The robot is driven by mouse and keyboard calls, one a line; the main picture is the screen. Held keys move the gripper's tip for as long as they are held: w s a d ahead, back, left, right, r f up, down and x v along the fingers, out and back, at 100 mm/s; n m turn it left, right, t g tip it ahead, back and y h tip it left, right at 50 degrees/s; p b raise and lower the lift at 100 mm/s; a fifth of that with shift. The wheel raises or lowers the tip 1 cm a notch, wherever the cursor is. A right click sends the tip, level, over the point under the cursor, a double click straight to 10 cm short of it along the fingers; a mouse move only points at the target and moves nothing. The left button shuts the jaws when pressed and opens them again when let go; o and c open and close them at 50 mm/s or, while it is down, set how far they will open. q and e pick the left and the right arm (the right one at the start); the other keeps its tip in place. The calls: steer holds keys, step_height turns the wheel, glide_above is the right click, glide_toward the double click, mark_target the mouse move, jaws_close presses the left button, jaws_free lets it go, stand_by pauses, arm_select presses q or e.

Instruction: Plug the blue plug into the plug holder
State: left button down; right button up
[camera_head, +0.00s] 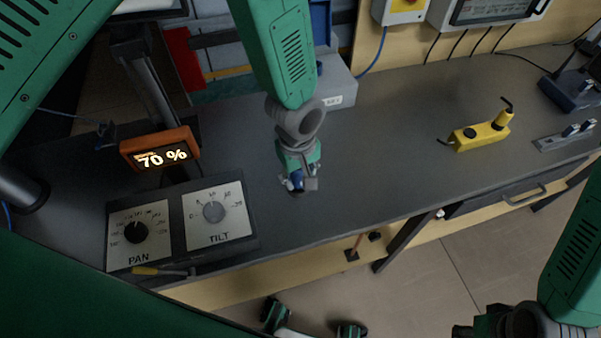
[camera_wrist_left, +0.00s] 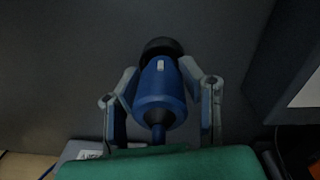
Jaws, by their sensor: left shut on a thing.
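My left gripper (camera_head: 299,184) is shut on the blue plug (camera_head: 295,180), over the dark worktop (camera_head: 350,165) near the middle. In the left wrist view the blue plug (camera_wrist_left: 160,92) sits between the two fingers of my left gripper (camera_wrist_left: 162,85), its black end pointing away from the wrist. I cannot tell whether the plug touches the worktop. A grey bar with small upright parts (camera_head: 566,137) lies at the right; I cannot tell whether it is the plug holder. My right gripper (camera_head: 478,328) is partly cut off at the lower right, and its jaws are unclear.
The PAN and TILT panel (camera_head: 180,222) and an orange 70 % display (camera_head: 160,149) stand at the left. A grey box (camera_head: 338,84) is behind my left gripper. A yellow device (camera_head: 481,134) lies at the right. The worktop between them is clear.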

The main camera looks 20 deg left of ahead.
arm_select(q)
steer(key=shift+f+b, duration=0.5)
steer(key=shift+f, duration=0.4)
steer(key=shift+r, duration=0.1)
stand_by(0.3)
steer(key=shift+r+p, duration=1.1)
